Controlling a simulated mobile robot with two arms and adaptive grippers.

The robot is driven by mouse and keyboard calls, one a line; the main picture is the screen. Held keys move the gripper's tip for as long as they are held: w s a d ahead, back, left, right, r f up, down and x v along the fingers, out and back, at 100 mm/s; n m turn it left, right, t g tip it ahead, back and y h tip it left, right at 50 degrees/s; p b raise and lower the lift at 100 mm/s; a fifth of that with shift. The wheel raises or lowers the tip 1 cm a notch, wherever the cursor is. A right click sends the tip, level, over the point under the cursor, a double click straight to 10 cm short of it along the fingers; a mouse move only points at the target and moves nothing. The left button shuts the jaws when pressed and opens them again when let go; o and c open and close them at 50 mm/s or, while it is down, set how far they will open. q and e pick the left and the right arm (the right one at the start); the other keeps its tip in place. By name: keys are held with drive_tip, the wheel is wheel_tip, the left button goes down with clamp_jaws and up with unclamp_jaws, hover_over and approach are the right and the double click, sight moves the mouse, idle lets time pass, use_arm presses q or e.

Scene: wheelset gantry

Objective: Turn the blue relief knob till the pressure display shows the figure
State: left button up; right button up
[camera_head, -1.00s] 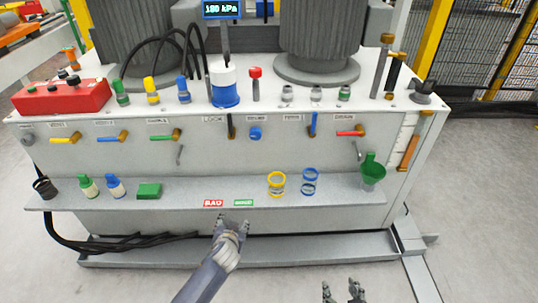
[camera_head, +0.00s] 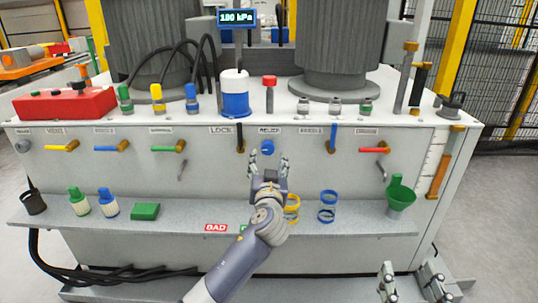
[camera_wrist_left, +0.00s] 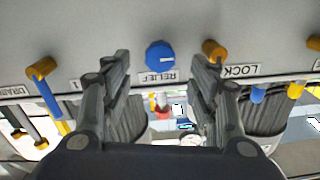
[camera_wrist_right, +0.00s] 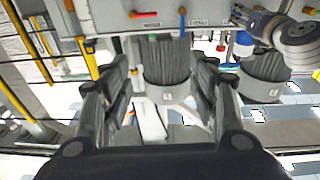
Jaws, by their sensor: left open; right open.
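The blue relief knob (camera_head: 267,147) sits on the front panel under the RELIEF label. It also shows in the left wrist view (camera_wrist_left: 160,56), round with a pale pointer line. My left gripper (camera_head: 269,163) is open just below and in front of the knob; in the left wrist view (camera_wrist_left: 163,75) the knob lies between the two fingers, apart from both. The pressure display (camera_head: 237,18) stands on a post above the bench and reads about 180 or 190 kPa. My right gripper (camera_head: 412,275) is open and empty at the lower right, away from the panel.
A lock lever (camera_head: 240,137) hangs left of the knob and a blue-handled lever (camera_head: 333,137) right of it. The floor in front is clear.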

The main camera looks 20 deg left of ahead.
sight(268, 151)
use_arm(q)
drive_tip(key=b+x, duration=0.1)
drive_tip(key=x, duration=0.4)
drive_tip(key=shift+w+a+f, duration=0.1)
drive_tip(key=shift+w+f, duration=0.05)
drive_tip(key=shift+w, duration=0.15)
drive_tip(key=shift+x, duration=0.75)
use_arm(e)
wheel_tip(268, 151, up, 7)
drive_tip(key=s+t+y, duration=0.1)
drive_tip(key=s+t, duration=0.1)
drive_tip(key=t, duration=0.2)
drive_tip(key=shift+a+y, duration=0.25)
drive_tip(key=shift+y, duration=0.05)
use_arm(q)
drive_tip(key=c, duration=1.1)
